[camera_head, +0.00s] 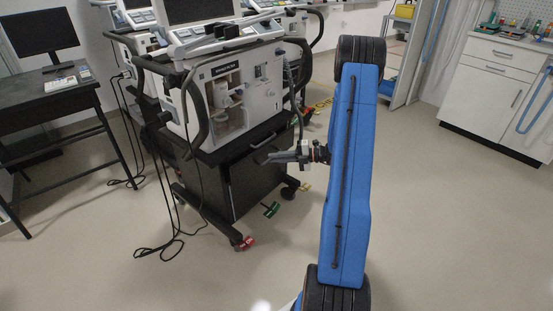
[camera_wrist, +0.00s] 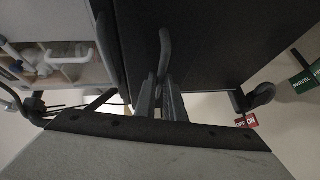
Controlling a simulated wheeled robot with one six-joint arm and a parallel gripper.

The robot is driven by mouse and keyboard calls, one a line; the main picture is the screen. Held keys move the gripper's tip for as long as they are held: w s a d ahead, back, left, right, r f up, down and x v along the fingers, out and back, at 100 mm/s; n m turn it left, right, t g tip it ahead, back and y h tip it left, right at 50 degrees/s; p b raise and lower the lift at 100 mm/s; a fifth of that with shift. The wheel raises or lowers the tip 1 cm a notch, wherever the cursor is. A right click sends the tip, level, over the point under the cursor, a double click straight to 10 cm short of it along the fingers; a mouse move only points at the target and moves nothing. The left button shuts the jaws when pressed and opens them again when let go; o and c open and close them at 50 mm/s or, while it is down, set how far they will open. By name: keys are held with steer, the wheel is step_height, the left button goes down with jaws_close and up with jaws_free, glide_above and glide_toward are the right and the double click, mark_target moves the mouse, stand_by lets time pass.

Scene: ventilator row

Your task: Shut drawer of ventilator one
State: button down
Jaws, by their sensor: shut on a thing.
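The nearest ventilator (camera_head: 232,95) stands on a black wheeled cart in the head view. The cart's dark drawer front (camera_head: 245,175) is below it; it also fills the upper middle of the wrist view (camera_wrist: 215,40). My gripper (camera_head: 268,157) reaches the upper part of this front from the right. In the wrist view, a grey bar handle (camera_wrist: 165,45) stands out from the dark front. The gripper's fingers (camera_wrist: 160,85) are shut on its near end. I cannot tell how far the drawer stands out.
Cart casters (camera_head: 290,190) stand on the floor, with red and green tags. A loose black cable (camera_head: 165,245) lies at left. More ventilators stand behind. A desk (camera_head: 60,110) is at left, white cabinets (camera_head: 495,85) at right. Floor right of the cart is clear.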

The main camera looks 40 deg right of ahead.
mark_target(268, 153)
steer(key=shift+w+a, duration=0.25)
steer(key=shift+w, duration=0.8)
steer(key=shift+w+a, duration=0.25)
steer(key=shift+w, duration=0.75)
steer(key=c, duration=1.8)
jaws_free()
steer(key=shift+c, duration=0.2)
steer(key=v, duration=1.7)
steer(key=shift+d, duration=0.1)
